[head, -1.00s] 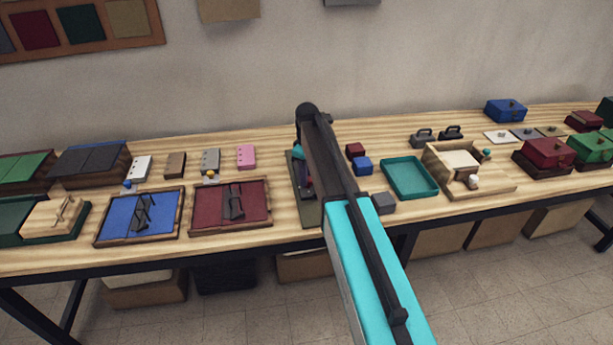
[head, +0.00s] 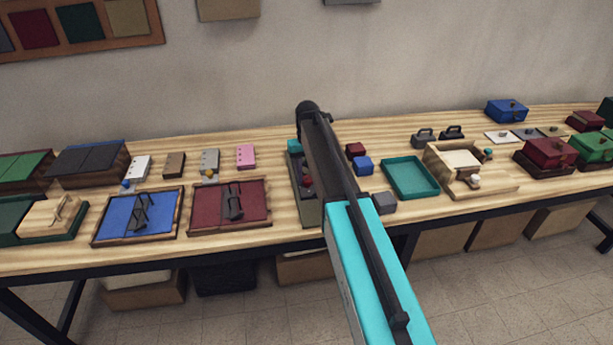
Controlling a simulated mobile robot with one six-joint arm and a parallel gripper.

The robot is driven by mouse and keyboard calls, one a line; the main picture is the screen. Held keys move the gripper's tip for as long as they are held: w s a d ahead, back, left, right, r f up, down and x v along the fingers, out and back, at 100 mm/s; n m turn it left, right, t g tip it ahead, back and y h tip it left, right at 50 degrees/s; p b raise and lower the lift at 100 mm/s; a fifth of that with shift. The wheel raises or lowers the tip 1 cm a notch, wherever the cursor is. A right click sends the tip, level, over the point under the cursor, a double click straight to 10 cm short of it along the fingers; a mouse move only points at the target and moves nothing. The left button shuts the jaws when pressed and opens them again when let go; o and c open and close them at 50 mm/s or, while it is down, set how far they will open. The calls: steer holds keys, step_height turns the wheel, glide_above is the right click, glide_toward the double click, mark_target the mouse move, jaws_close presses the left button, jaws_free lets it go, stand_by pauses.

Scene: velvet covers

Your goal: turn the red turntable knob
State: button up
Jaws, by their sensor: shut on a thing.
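A grey-green board (head: 309,216) lies on the bench near the middle, largely hidden behind my dark forearm. A small red turntable knob (head: 307,181) shows on it, just left of the forearm. My gripper (head: 304,172) is down at the knob, mostly hidden by my arm; a teal part of my wrist shows at the board's far end. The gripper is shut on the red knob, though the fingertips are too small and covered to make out. How far the knob is turned cannot be told.
A maroon framed panel (head: 256,203) lies close on the left, with a blue one (head: 162,213) beyond it. Small maroon (head: 355,150), blue (head: 363,166) and grey (head: 384,203) blocks stand close on the right. A teal tray (head: 431,190) lies farther right.

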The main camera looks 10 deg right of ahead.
mark_target(308, 178)
steer(key=m, duration=0.7)
steer(key=shift+b, duration=0.3)
stand_by(0.3)
steer(key=o, duration=1)
steer(key=shift+o, duration=0.2)
steer(key=shift+d+r, duration=0.1)
steer(key=shift+r, duration=0.05)
step_height(308, 178, up, 14)
steer(key=b, duration=0.3)
steer(key=shift+f, duration=0.25)
